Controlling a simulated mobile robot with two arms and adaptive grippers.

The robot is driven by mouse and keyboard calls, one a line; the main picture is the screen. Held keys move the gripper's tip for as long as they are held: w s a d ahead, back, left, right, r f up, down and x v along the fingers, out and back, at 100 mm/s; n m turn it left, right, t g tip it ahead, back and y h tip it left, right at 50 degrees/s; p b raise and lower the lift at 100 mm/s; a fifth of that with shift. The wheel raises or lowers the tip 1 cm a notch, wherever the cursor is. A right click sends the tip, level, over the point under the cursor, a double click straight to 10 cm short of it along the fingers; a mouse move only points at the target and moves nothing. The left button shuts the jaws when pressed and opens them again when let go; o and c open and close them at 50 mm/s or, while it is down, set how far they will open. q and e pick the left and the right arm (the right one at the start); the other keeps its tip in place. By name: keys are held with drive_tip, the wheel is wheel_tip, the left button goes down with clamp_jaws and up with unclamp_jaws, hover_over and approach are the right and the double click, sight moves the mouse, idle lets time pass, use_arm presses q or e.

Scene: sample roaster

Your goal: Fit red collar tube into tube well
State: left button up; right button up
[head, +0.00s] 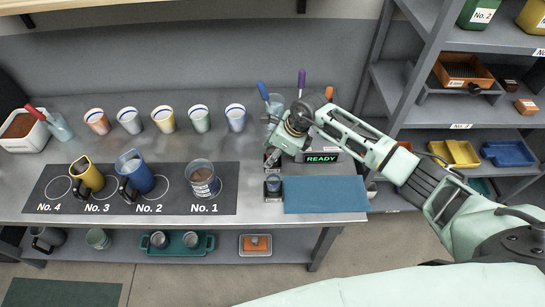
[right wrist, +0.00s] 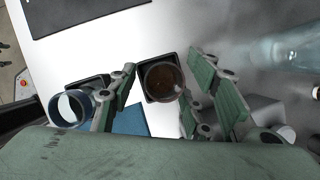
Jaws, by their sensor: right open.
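My right gripper (head: 272,150) is over the small stand beside the READY display (head: 322,158). In the right wrist view its fingers (right wrist: 162,70) are open, one on each side of a round tube (right wrist: 165,82) with a dark reddish-brown inside. The tube appears seated in a square black well (right wrist: 143,68); I cannot clearly tell its collar colour. A blue-collared tube (right wrist: 70,108) is in another black holder to the left, and shows in the head view (head: 273,183) below the gripper. My left gripper is not in view.
A blue mat (head: 325,197) lies right of the holders. A glass jar with colored-handled tools (head: 274,103) stands behind the gripper. A clear beaker (head: 203,180) stands on the dark numbered mat (head: 225,172); several cups line the back.

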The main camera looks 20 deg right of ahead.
clamp_jaws()
idle(0.3)
drive_tip(key=shift+r, duration=0.25)
drive_tip(key=shift+r+b, duration=0.5)
drive_tip(key=shift+r, duration=0.3)
drive_tip(key=shift+w+d+r+b, duration=0.4)
drive_tip(key=shift+d+r+b, duration=0.5)
drive_tip(key=shift+d+r, duration=0.8)
drive_tip(key=shift+w+d+r+b, duration=0.45)
drive_tip(key=shift+d+r+b, duration=0.6)
drive_tip(key=shift+d, duration=1)
drive_tip(key=shift+w+d+r+b, duration=0.4)
drive_tip(key=shift+d+r+b, duration=0.3)
drive_tip(key=shift+d+r, duration=1.1)
